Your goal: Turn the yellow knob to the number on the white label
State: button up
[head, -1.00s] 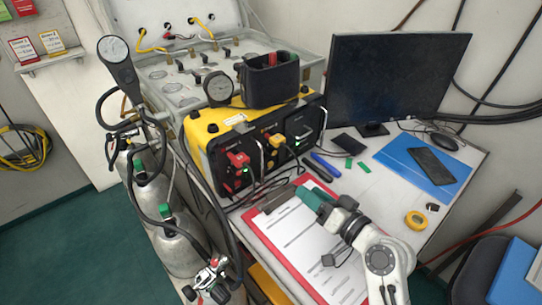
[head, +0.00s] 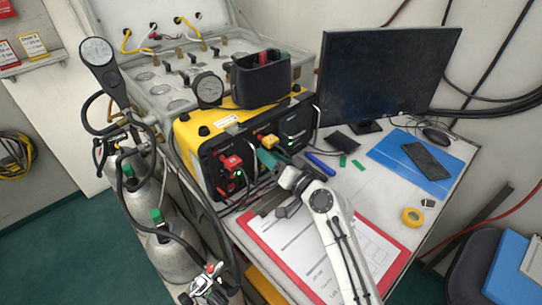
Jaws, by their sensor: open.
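The yellow knob (head: 269,142) is on the black front of the yellow-cased air panel (head: 196,131), right of a red knob (head: 232,163). My gripper (head: 266,158) has green fingers and is just in front of and below the yellow knob. The jaws are open; whether they touch or surround the knob I cannot tell. A small white label (head: 227,121) sits on the yellow top edge of the panel; its writing is too small to read.
A clipboard with papers (head: 392,247) lies under my arm. A blue pen (head: 320,164) lies right of my gripper. A monitor (head: 385,80) stands behind, and a blue folder (head: 385,152) lies at the right. Gas cylinders (head: 172,255) with hoses stand at the left.

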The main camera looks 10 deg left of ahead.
jog(key=shift+w+a, duration=0.15)
jog(key=shift+a, duration=0.1)
jog(key=shift+c, duration=0.4)
grip_shut()
